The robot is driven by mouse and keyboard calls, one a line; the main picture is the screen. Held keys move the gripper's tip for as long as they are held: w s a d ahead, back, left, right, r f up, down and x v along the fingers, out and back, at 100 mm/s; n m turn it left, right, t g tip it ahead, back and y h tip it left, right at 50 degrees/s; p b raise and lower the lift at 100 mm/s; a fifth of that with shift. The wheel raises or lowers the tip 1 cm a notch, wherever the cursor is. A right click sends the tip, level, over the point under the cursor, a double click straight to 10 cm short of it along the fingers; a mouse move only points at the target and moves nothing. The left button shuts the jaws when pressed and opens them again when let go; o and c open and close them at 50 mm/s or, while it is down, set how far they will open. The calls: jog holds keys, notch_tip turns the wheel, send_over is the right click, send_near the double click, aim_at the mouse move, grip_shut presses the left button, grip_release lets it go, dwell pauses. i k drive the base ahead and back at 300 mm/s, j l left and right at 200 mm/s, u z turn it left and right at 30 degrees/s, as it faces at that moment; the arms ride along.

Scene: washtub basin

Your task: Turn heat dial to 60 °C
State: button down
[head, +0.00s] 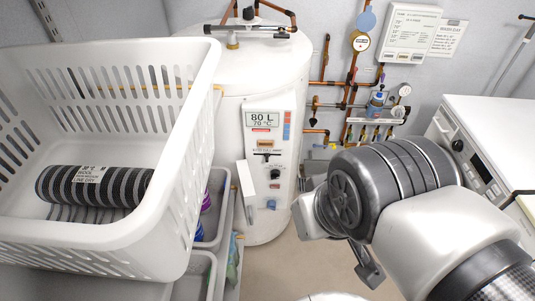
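A white water tank (262,88) stands at the centre back. Its front panel has a display (263,119) reading "80 L" and "70 °C". Below the display is a black slider-like control (266,155). Lower on the panel is a small round black dial (275,174), its pointer too small to read. A white flap or cover (247,187) juts out left of the dial. My gripper (368,270) shows only partly, as dark finger-like parts below my arm at right. It is apart from the panel, to the right of and lower than the dial. Its opening is hidden.
A white laundry basket (205,120) holding a rolled striped textile (95,186) fills the left, close to the tank. Grey bins (222,205) stand below it. Copper pipes and gauges (361,42) line the wall right of the tank. A white appliance (490,130) stands at far right.

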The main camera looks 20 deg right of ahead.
aim_at(275, 174)
jog(key=l+z, duration=0.15)
jog(key=l, duration=0.3)
jog(key=i+l+z, duration=0.15)
jog(key=l, duration=0.25)
jog(key=i+l+z, duration=0.15)
jog(key=l, duration=0.25)
